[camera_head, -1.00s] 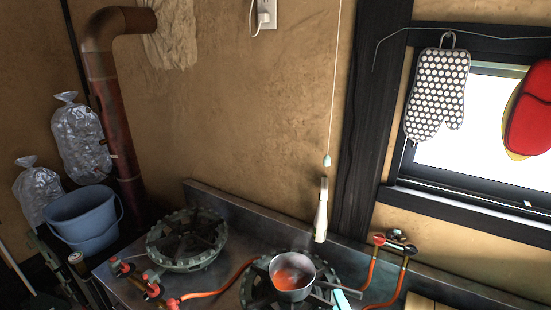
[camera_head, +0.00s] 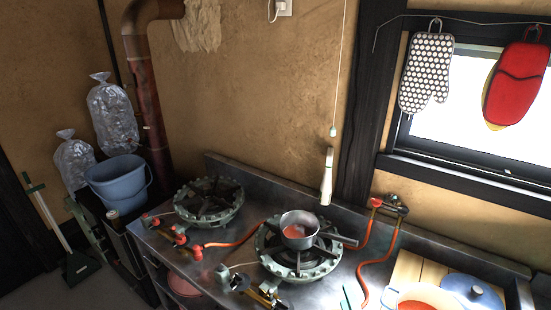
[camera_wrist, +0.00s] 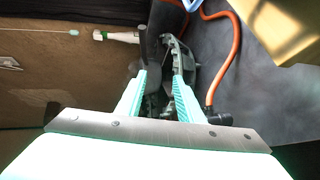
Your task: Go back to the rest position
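My gripper (camera_wrist: 163,80) shows in the wrist view with its two pale teal fingers apart and no object clearly held between them. Part of a burner shows dark beyond the fingertips. In the head view, a small teal piece that looks like my gripper (camera_head: 351,295) is at the bottom edge, below and right of the saucepan. The grey saucepan (camera_head: 299,219) with red-orange contents sits upright on the near burner (camera_head: 277,262). Its handle points right. The gripper appears apart from the handle. Most of my arm is out of view.
A second burner (camera_head: 208,201) stands behind left. Orange hoses (camera_head: 376,258) cross the steel counter. A red pot (camera_head: 421,293), a blue lid (camera_head: 471,291) and a wooden board (camera_head: 405,268) are at the right. A blue bucket (camera_head: 118,183) stands left. Oven mitts (camera_head: 427,73) hang by the window.

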